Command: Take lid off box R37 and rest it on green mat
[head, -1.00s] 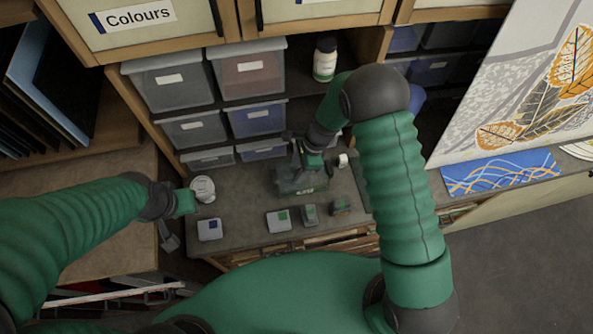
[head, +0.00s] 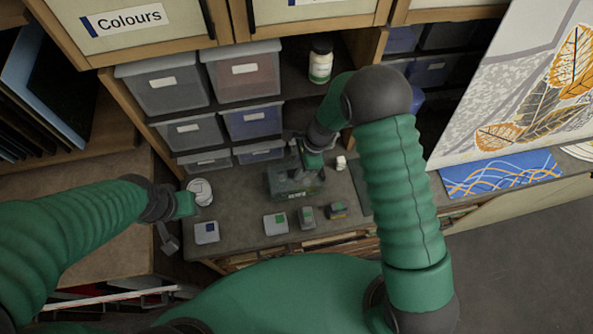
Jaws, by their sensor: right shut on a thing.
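A greenish, see-through box (head: 283,190) with a small label on its front stands on the grey counter in the middle of the head view. The label is too small to read. My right gripper (head: 309,170) reaches down from behind my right arm and is shut at the top of this box, on what seems to be its lid. I cannot tell whether the lid is apart from the box. A dark green mat (head: 361,190) lies right of the box, partly hidden by my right arm. My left gripper (head: 172,236) hangs at the counter's left end; its finger gap is unclear.
A white round tub (head: 201,190) stands beside my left wrist. Small boxes with blue (head: 206,232) and green (head: 275,222) labels and other small items line the front edge. Stacked grey bins (head: 170,85) and a jar (head: 321,62) stand behind.

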